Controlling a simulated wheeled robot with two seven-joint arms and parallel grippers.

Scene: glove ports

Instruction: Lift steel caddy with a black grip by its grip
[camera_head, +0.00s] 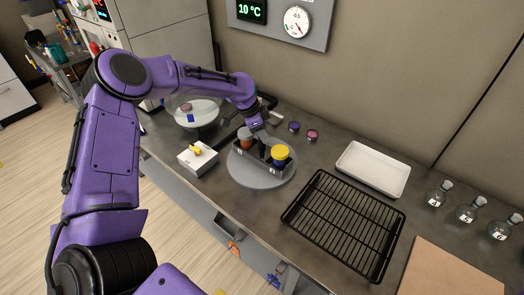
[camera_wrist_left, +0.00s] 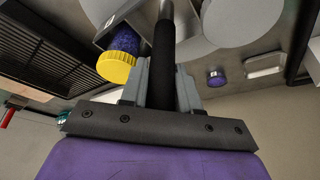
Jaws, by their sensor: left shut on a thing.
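The steel caddy (camera_head: 264,170) is a narrow open tray on a grey round disc (camera_head: 244,178) in the head view. My left gripper (camera_head: 263,140) is over the caddy's middle and hides most of the grip. In the left wrist view, the black grip (camera_wrist_left: 164,60) runs between the fingers of my left gripper (camera_wrist_left: 162,84), which is shut on it. The yellow lid (camera_wrist_left: 117,67) shows beside it. I cannot tell whether the caddy is clear of the disc. My right gripper is out of view.
A white box with a yellow knob (camera_head: 197,157) stands left of the disc. Two small capped items (camera_head: 312,135) lie behind it. A black wire rack (camera_head: 343,225), a white tray (camera_head: 373,169) and several flasks (camera_head: 467,211) stand to the right.

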